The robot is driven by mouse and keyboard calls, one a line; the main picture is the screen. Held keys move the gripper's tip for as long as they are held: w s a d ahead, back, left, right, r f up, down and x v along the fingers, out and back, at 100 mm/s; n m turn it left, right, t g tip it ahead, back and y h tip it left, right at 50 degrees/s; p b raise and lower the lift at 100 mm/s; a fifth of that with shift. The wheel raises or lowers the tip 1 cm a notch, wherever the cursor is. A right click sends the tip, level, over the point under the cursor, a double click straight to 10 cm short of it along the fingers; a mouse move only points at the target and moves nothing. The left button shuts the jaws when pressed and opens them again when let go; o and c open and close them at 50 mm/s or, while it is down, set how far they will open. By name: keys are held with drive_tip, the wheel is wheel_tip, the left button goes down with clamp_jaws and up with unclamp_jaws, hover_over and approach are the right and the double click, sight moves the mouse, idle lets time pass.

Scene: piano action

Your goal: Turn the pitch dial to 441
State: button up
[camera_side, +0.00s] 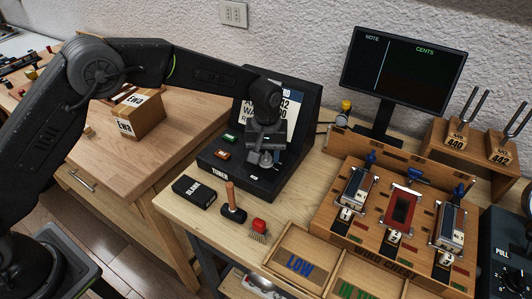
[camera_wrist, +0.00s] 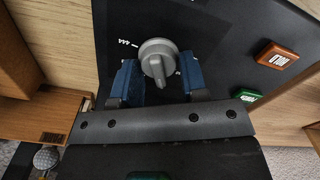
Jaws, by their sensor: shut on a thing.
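The pitch dial (camera_wrist: 158,60) is a grey round knob with a raised grip bar on the black tuner (camera_side: 262,187). In the wrist view its bar stands nearly upright, tilted slightly. A small white mark (camera_wrist: 127,44) beside it is too small to read. My gripper (camera_wrist: 160,80) has its two blue-padded fingers on either side of the knob, shut on it. In the side view my gripper (camera_side: 264,152) points down onto the tuner and hides much of the dial. The tuner's upright pale panel (camera_side: 290,92) is partly hidden by my arm; part of its text seems to read 442.
A green button (camera_side: 230,138) and an orange button (camera_side: 222,154) sit left of the dial. A black box (camera_side: 194,192), a wooden-handled tool (camera_side: 232,203) and a red brush (camera_side: 259,228) lie in front. A monitor (camera_side: 402,72) stands behind, right of the tuner.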

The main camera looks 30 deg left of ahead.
sight(267, 153)
drive_tip(key=shift+m, duration=0.5)
drive_tip(key=o, duration=0.9)
drive_tip(key=shift+c, duration=0.2)
wheel_tip(267, 153, up, 14)
idle(0.5)
